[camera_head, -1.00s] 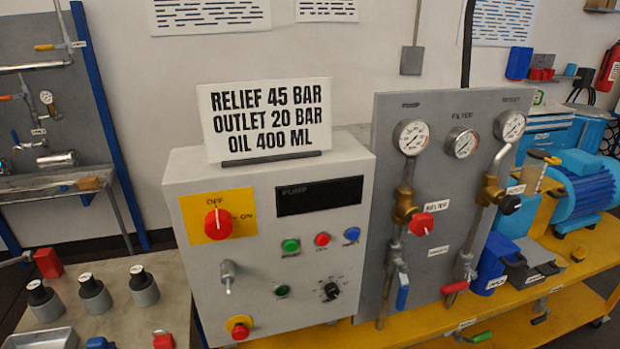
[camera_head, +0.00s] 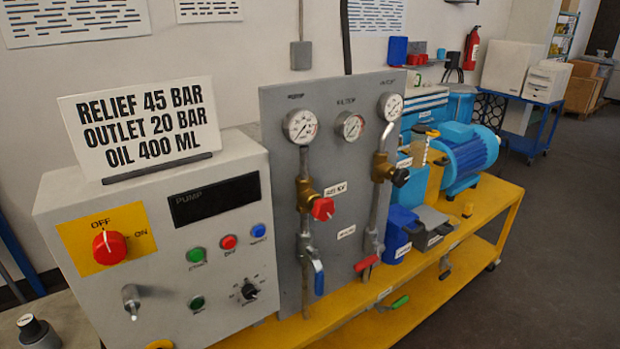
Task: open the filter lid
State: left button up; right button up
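No part labelled as the filter lid can be read in this view. A blue container (camera_head: 399,236) with a white label stands on the yellow bench, right of the grey gauge panel. Next to it is a dark grey, flat-topped box (camera_head: 431,226), also labelled; its label is too small to read, and I cannot tell whether either is the filter. The middle gauge (camera_head: 350,126) on the panel sits under a blurred label that read FILTER in the earlier frame. Neither of my grippers is in view.
The control box (camera_head: 160,240) with a red OFF/ON knob (camera_head: 109,247) and a sign (camera_head: 141,125) fills the left. A blue motor (camera_head: 467,156) stands on the yellow bench (camera_head: 480,220). Pipes and valves stick out from the gauge panel (camera_head: 345,215). The floor at right is clear.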

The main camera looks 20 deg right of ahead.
aim_at(402, 222)
jog(key=z, duration=1.2)
jog(key=i+l+u, duration=0.5)
jog(key=u, duration=0.2)
jog(key=i+l+u, duration=0.2)
jog(key=l+u, duration=0.15)
jog(key=l, duration=0.15)
